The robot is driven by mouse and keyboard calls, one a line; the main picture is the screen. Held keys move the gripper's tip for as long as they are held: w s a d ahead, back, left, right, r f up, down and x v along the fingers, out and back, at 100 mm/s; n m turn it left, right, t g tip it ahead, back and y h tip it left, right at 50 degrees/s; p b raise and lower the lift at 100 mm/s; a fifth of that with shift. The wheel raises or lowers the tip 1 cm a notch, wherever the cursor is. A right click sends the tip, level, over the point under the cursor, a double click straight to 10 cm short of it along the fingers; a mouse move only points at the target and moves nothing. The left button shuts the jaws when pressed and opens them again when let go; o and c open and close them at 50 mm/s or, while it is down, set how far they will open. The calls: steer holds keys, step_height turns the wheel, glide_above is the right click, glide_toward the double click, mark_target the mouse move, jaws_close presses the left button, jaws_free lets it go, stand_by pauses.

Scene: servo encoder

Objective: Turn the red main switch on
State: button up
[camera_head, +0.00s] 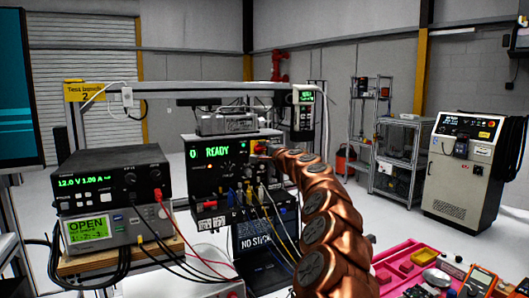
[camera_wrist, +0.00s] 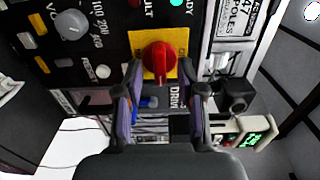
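The red main switch (camera_wrist: 158,62) is a round red knob with a raised grip bar on a yellow plate (camera_wrist: 181,42), set in a black front panel. In the wrist view my gripper (camera_wrist: 160,68) is open, with one fingertip on each side of the knob and visible gaps between. I cannot tell how deep the fingers reach. In the head view my gripper (camera_head: 267,150) is at the right part of the black unit (camera_head: 205,179), whose display reads READY. There the knob is mostly hidden by my gripper; a bit of the yellow plate (camera_head: 259,145) shows.
Several cables (camera_head: 262,205) hang from the unit's lower front. A pink tray (camera_head: 405,262) with tools lies at front right. A grey dial (camera_wrist: 72,24) is left of the switch.

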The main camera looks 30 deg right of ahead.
steer(key=s+a, duration=0.1)
steer(key=s, duration=1.1)
stand_by(0.5)
stand_by(0.5)
